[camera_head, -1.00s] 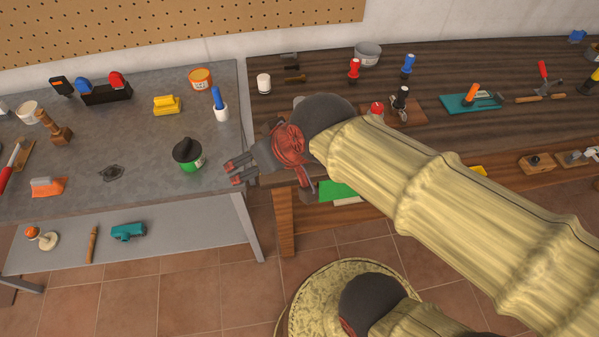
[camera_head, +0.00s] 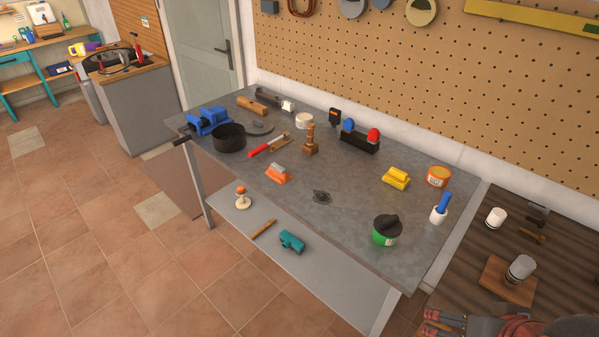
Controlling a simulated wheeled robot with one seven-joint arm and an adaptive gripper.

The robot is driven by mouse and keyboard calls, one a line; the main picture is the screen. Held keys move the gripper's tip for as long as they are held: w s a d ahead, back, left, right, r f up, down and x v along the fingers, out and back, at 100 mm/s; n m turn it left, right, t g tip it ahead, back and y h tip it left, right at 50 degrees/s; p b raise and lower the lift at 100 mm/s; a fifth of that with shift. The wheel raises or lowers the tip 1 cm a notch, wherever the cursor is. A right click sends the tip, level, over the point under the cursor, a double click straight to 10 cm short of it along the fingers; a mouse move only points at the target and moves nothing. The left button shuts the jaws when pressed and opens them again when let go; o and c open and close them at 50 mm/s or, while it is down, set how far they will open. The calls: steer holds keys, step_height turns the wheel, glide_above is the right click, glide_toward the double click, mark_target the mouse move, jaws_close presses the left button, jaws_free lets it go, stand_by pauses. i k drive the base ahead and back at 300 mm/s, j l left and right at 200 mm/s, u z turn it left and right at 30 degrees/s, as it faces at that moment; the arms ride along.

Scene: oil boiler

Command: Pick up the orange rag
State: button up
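A small orange piece (camera_head: 277,177) lies on the grey workbench top (camera_head: 330,235), left of the middle. It looks like the orange rag, with a paler grey-orange block shape on top; I cannot tell whether that is part of it. My gripper (camera_head: 432,322) shows at the bottom edge of the view, right of centre and partly cut off. Its fingers look apart, with nothing seen between them. It is well to the right of the orange piece and nearer to me, beyond the workbench's right end.
A green-labelled pot (camera_head: 386,230), a dark patch (camera_head: 322,197), a wooden tool (camera_head: 310,141) and a yellow stack (camera_head: 396,178) stand around the bench. Tiled floor is open at left. A wooden bench (camera_head: 470,260) adjoins at right.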

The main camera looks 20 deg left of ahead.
mark_target(276, 172)
steer(key=u, duration=1.1)
